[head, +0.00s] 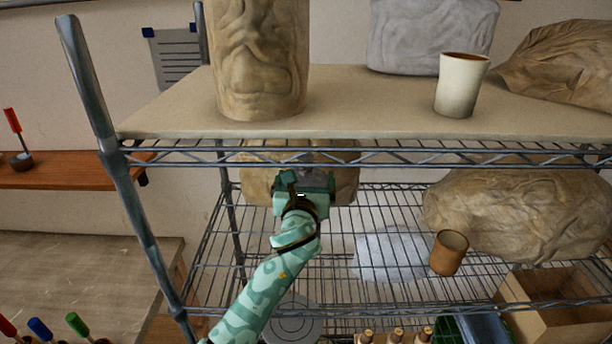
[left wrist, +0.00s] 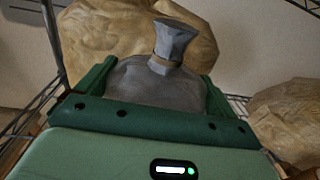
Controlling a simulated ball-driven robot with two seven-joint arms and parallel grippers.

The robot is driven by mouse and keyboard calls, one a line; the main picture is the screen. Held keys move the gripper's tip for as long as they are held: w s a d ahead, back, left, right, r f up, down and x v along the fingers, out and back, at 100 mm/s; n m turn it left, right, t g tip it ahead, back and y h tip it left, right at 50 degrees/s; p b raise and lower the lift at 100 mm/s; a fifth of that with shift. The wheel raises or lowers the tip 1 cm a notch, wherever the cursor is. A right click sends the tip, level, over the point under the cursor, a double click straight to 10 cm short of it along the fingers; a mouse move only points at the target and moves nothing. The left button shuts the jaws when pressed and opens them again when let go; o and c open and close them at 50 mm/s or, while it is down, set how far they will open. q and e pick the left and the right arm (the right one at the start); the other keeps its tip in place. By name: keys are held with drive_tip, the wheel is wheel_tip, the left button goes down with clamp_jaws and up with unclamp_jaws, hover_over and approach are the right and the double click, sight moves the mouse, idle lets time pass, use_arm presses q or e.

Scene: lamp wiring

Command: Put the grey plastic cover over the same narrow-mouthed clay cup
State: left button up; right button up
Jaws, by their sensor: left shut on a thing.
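A grey plastic cover (left wrist: 150,85) with a rounded body and a gathered, banded neck flaring at the top sits between the green fingers of my left gripper (left wrist: 156,92) in the left wrist view. The gripper is shut on it, and its neck points up. In the head view my left gripper (head: 304,182) is over the lower wire shelf, just below the upper board's front edge, and hides most of the cover. I cannot tell whether a cup is under the cover. A brown clay cup (head: 448,254) stands tilted-looking on the lower shelf to the right. My right gripper is not in view.
A tan wrapped bundle (head: 257,165) is close behind the gripper. A larger bundle (head: 520,215) and a wooden box (head: 560,305) are at right. A pale sheet (head: 390,257) lies on the wire shelf. A cream cup (head: 461,88) and clay head (head: 260,60) stand on the upper board (head: 370,105).

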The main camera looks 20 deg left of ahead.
use_arm(q)
drive_tip(key=shift+w+d+f+b, duration=0.1)
drive_tip(key=shift+f+b, duration=2.3)
drive_tip(key=shift+f, duration=1.5)
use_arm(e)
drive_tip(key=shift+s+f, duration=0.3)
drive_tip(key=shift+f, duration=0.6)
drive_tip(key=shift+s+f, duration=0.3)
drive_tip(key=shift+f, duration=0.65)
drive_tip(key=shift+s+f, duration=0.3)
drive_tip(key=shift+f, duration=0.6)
use_arm(q)
drive_tip(key=shift+f, duration=0.3)
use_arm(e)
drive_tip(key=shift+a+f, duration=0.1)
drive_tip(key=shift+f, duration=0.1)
use_arm(q)
drive_tip(key=o, duration=0.6)
drive_tip(key=shift+c, duration=0.2)
drive_tip(key=shift+o, duration=0.4)
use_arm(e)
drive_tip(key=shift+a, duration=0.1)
